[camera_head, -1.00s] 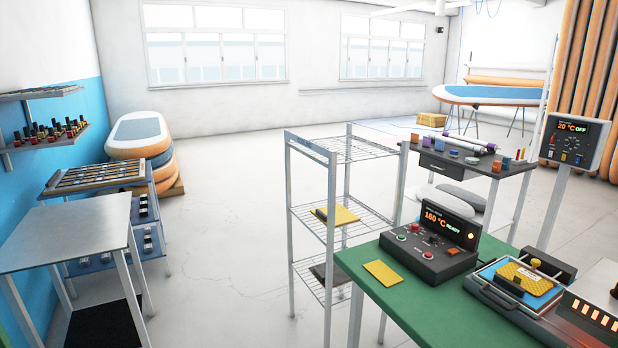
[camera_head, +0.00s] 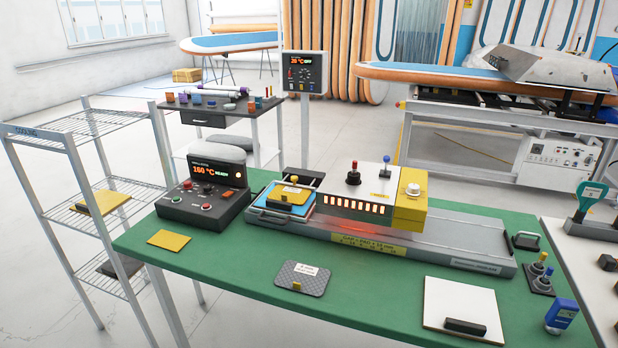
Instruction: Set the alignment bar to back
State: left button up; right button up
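A press-like machine stands on the green table (camera_head: 220,275). At its left end is a blue tray (camera_head: 262,200) with a yellow plate (camera_head: 291,193) that has a dark handle block on it. A dark bar (camera_head: 303,177) sits just behind the plate; I cannot tell for certain that it is the alignment bar. The machine's white heater housing (camera_head: 330,192) has glowing slots, a red-topped lever (camera_head: 353,172) and a blue-topped lever (camera_head: 386,166). A yellow block (camera_head: 410,210) with a white knob is at its right end. Neither gripper is in view.
A control box (camera_head: 205,192) reading 160 °C READY stands left of the machine. A yellow sheet (camera_head: 169,239), a grey pad (camera_head: 303,275) and a white board (camera_head: 463,309) lie in front. A wire rack (camera_head: 70,205) stands at left.

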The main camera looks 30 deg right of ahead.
aim_at(295, 179)
jog(key=z, duration=1)
